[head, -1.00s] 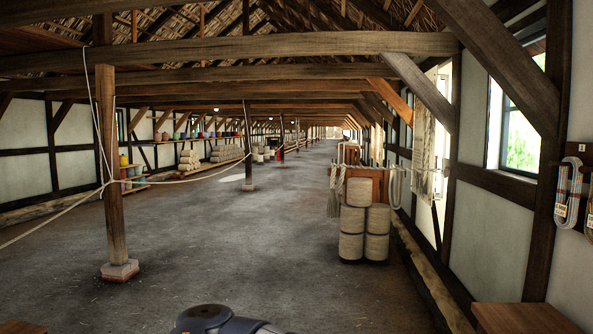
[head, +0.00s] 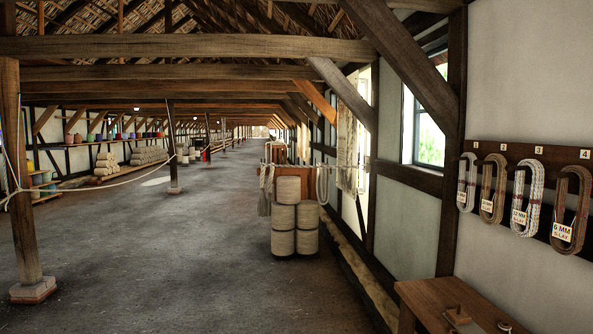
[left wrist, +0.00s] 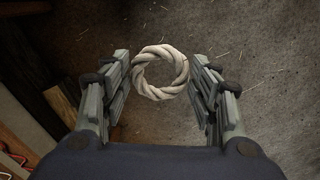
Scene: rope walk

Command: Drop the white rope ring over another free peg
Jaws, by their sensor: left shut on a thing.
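In the left wrist view, my left gripper (left wrist: 161,72) is shut on the white rope ring (left wrist: 141,83), a small twisted loop between its two fingers. The ring is off the ground, with the dark floor showing beneath and through it. Neither gripper shows in the head view. On the right wall, a dark board (head: 520,158) carries numbered tags and several hanging rope hanks. Each numbered place in view has a hank, and the board runs out of the picture. I cannot make out a free peg.
A wooden bench (head: 425,291) stands at the lower right, with a small wooden piece (head: 457,315) on it. Stacked rope spools (head: 283,243) stand ahead by the right wall. A post (head: 27,200) stands at the left. The floor (head: 190,260) between is clear.

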